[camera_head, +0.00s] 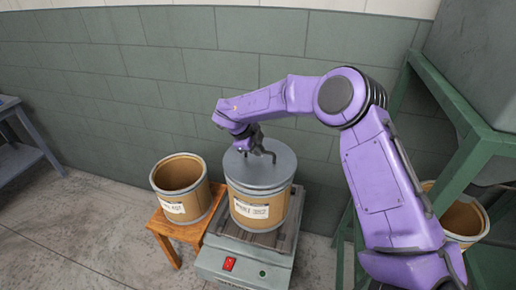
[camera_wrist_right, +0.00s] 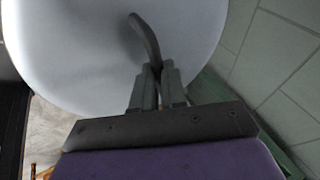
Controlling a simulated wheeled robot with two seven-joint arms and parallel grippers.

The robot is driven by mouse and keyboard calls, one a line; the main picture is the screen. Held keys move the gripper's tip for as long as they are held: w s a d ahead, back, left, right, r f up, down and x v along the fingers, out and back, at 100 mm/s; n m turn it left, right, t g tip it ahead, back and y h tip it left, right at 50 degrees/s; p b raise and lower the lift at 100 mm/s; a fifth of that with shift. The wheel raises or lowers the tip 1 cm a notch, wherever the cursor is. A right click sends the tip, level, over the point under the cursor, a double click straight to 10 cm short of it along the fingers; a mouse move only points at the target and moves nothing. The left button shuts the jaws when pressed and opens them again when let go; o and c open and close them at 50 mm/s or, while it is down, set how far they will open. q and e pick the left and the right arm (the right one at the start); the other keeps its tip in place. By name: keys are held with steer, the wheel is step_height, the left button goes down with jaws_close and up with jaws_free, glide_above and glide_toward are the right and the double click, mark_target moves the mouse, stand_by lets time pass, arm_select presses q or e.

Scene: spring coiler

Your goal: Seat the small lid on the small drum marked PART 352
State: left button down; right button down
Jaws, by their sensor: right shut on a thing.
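A round grey lid (camera_head: 283,170) with a bent handle covers the top of the larger tan drum (camera_head: 262,211); I cannot tell whether it rests fully on the rim. My right gripper (camera_head: 252,146) is above the lid, shut on its handle. In the right wrist view the fingers (camera_wrist_right: 158,84) pinch the dark curved handle (camera_wrist_right: 146,40) over the pale lid disc (camera_wrist_right: 75,55). A smaller open drum (camera_head: 181,207) with a white label stands to the left, empty as far as I see. The label print is too small to read. My left gripper is out of view.
The larger drum stands on a grey machine base (camera_head: 245,264) with a red switch. The smaller drum stands on a wooden stool (camera_head: 172,229). Another open drum (camera_head: 462,218) is partly hidden behind my right arm, by a green frame (camera_head: 455,100). A tiled wall is close behind.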

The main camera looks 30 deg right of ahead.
steer(key=shift+s+r, duration=0.1)
steer(key=shift+p, duration=0.3)
stand_by(0.8)
steer(key=c, duration=0.5)
jaws_free()
steer(key=shift+c, duration=0.2)
step_height(320, 180, up, 12)
steer(key=p, duration=1.1)
